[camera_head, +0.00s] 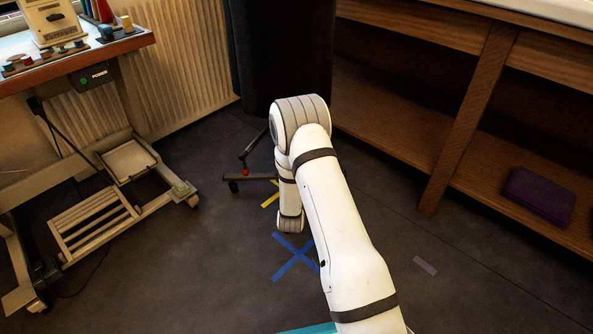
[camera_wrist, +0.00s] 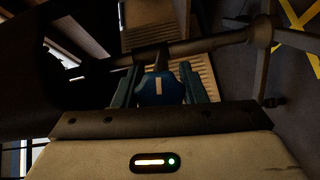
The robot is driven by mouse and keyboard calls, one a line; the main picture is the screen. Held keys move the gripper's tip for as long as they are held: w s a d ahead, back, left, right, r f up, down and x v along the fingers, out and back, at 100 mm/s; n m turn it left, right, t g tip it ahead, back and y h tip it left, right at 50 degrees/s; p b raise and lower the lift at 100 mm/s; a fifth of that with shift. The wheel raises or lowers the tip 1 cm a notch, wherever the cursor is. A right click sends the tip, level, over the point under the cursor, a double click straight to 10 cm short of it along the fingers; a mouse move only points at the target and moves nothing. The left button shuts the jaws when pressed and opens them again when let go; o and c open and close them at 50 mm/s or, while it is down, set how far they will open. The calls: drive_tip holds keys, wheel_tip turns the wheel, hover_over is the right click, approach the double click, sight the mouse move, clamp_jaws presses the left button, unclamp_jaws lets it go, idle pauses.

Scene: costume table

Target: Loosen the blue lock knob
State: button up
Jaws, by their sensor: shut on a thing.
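In the wrist view, the blue lock knob (camera_wrist: 162,89) sits between the two fingers of my gripper (camera_wrist: 156,84). The knob is blue with a small pale mark on its face. My gripper is shut on it, one finger at each side. The knob sits at a dark horizontal bar (camera_wrist: 190,46), close to a large dark body. In the head view my white arm reaches down in front of a dark dress-form-like shape (camera_head: 283,55) on a wheeled stand (camera_head: 247,178). The knob and the gripper are hidden there behind my arm.
A sewing table (camera_head: 80,52) with a machine and spools stands at the left, its pedal frame (camera_head: 95,222) below. A wooden shelf unit (camera_head: 470,110) with a purple box (camera_head: 538,195) fills the right. A blue tape cross (camera_head: 293,257) marks the clear dark floor.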

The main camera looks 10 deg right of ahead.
drive_tip(key=shift+n, duration=0.5)
drive_tip(key=shift+d, duration=0.1)
drive_tip(key=o, duration=1)
drive_tip(key=shift+n, duration=0.3)
drive_tip(key=p+v, duration=0.3)
drive_tip(key=v, duration=0.5)
drive_tip(key=shift+f, duration=0.15)
